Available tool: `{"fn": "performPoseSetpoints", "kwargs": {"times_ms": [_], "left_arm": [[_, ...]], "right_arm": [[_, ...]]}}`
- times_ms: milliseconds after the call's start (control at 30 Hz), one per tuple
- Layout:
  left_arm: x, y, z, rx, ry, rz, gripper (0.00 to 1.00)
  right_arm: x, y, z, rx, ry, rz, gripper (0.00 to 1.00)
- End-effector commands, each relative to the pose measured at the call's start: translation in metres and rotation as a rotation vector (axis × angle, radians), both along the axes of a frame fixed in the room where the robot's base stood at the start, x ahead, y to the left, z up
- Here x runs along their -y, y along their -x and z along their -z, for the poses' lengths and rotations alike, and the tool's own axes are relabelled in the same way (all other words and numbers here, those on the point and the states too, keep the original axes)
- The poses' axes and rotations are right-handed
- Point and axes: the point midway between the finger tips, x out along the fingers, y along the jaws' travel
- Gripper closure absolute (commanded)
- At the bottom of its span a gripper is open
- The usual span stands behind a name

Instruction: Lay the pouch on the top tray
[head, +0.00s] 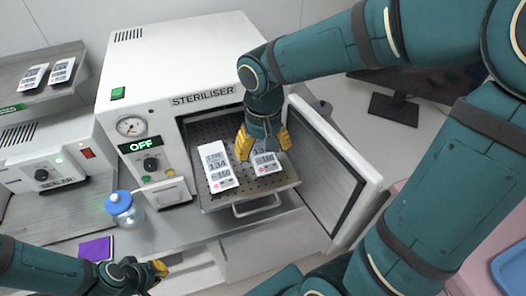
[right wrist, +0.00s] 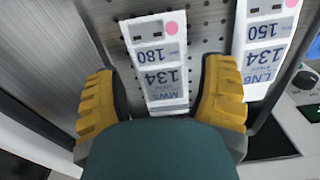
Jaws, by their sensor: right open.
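A white printed pouch (head: 267,166) lies at the right of the pulled-out perforated tray (head: 250,194) of the steriliser. My right gripper (head: 264,146) is over it with its yellow fingers apart. In the right wrist view this pouch (right wrist: 158,65), marked 134 and 180, lies between the open fingers (right wrist: 158,100), with a gap to each. Whether it is lifted at all I cannot tell. A second pouch (head: 217,166) lies on the tray to its left; it also shows in the right wrist view (right wrist: 265,45). My left gripper (head: 156,271) is low at the left, its fingertips small.
The steriliser door (head: 335,160) stands open on the right, close to my right arm. A blue-capped jar (head: 124,210) and a purple pad (head: 96,249) are on the counter. Two more pouches (head: 33,77) (head: 62,71) lie on a shelf above the sealer (head: 50,175).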

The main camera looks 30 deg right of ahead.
Motion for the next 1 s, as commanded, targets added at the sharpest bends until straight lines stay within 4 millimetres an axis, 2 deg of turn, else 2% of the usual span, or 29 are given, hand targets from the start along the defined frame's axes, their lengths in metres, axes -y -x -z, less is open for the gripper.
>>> {"fn": "performPoseSetpoints", "kwargs": {"times_ms": [33,200,433,633,1000], "left_arm": [[0.000,0.000,-0.003,0.000,0.000,0.000,1.00],[0.000,0.000,-0.007,0.000,0.001,0.000,1.00],[0.000,0.000,-0.011,0.000,0.002,0.000,1.00],[0.000,0.000,-0.012,0.000,0.002,0.002,1.00],[0.000,0.000,-0.011,0.001,0.002,0.001,1.00]], "right_arm": [[0.000,-0.001,-0.012,0.006,0.000,0.000,0.29],[0.000,-0.001,-0.049,0.006,0.000,-0.001,0.29],[0.000,-0.001,-0.085,0.004,0.000,0.000,0.29],[0.001,0.000,-0.098,0.001,0.000,-0.001,0.29],[0.000,0.000,-0.098,0.000,0.000,-0.001,0.29]]}}
